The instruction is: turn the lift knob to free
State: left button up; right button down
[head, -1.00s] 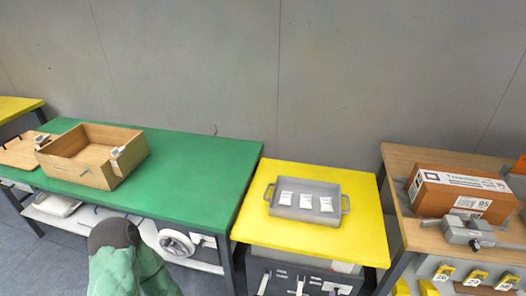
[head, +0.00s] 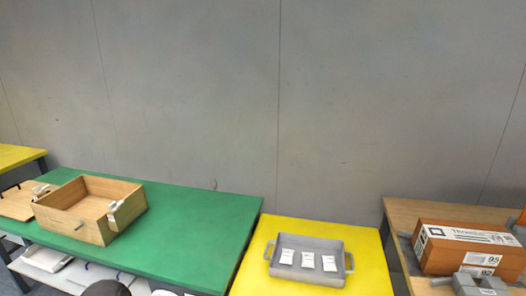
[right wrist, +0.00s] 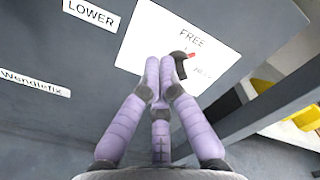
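The lift knob (right wrist: 181,64) is a small black part with a red mark, on a white plate (right wrist: 150,47) in the right wrist view. The word FREE is printed above the red mark, and a fainter word lies below and to its right. My right gripper (right wrist: 160,76) has purple fingers whose tips are drawn together just left of the knob. They partly cover it, and I cannot tell whether they touch it. No object shows between the fingertips. My left gripper is not in view.
Labels LOWER (right wrist: 90,13) and Wendlefix (right wrist: 35,82) are on the dark panel. A dark beam (right wrist: 265,112) runs along the right.

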jog(key=shift+a, duration=0.15)
jog(key=shift+a, duration=0.25)
jog(key=p+v, duration=0.1)
jog(key=v, duration=0.5)
jog(key=shift+d, duration=0.1)
